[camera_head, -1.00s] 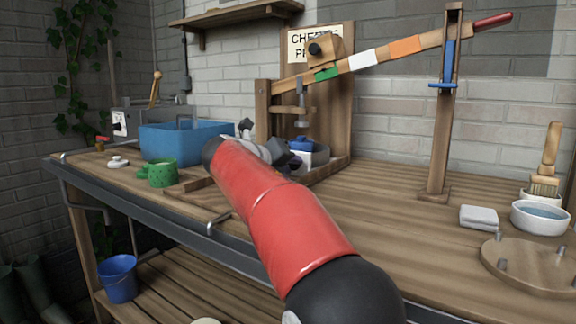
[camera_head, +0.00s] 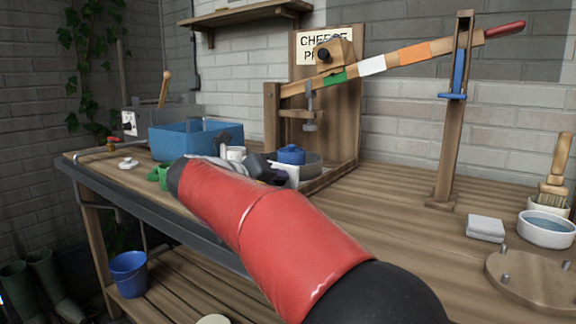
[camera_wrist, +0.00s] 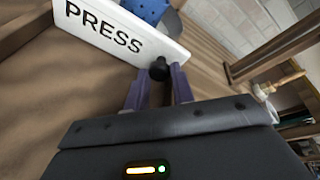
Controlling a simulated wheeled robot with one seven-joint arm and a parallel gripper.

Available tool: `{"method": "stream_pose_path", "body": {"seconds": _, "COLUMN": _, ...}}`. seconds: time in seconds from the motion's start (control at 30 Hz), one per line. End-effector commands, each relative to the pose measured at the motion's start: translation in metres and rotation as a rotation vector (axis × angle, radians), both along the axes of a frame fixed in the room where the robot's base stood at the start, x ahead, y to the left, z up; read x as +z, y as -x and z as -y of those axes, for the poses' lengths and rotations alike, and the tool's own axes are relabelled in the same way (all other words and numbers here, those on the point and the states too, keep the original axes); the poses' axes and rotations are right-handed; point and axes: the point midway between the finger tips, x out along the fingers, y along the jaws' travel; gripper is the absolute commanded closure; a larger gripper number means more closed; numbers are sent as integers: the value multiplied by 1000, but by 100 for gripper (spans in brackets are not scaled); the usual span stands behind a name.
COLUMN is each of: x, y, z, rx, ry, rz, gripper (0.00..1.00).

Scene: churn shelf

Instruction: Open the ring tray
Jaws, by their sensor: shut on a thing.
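The tray's white front panel (camera_wrist: 110,32) carries the word PRESS and a black knob (camera_wrist: 159,70) in the wrist view. My gripper (camera_wrist: 158,88) has its two purple fingers closed about this knob. A blue round piece (camera_wrist: 148,8) sits just behind the panel. In the head view the white front (camera_head: 287,172) shows partly, below the blue piece (camera_head: 291,154), in front of the cheese press (camera_head: 328,105). My red arm hides most of the tray and the gripper there.
A blue bin (camera_head: 185,140) stands at the left, with a green mug (camera_head: 157,174) partly behind my arm. The press lever (camera_head: 400,54) slopes overhead to an upright post (camera_head: 450,140). A folded cloth (camera_head: 485,228) and a white bowl (camera_head: 546,228) lie at the right.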

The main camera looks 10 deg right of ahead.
Motion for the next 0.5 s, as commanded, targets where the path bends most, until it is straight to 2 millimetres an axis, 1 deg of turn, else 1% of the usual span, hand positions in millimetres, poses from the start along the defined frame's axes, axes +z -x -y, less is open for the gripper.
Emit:
{"method": "stream_pose_path", "body": {"seconds": 0.03, "x": 4, "y": 8, "z": -10, "rx": 7, "ry": 0, "rz": -4, "gripper": 100}}
{"method": "stream_pose_path", "body": {"seconds": 0.2, "x": 4, "y": 30, "z": -32, "rx": 5, "ry": 1, "rz": -4, "gripper": 100}}
{"method": "stream_pose_path", "body": {"seconds": 0.33, "x": 3, "y": 42, "z": -44, "rx": 4, "ry": 1, "rz": -2, "gripper": 100}}
{"method": "stream_pose_path", "body": {"seconds": 0.5, "x": 1, "y": 51, "z": -52, "rx": 3, "ry": -1, "rz": -1, "gripper": 100}}
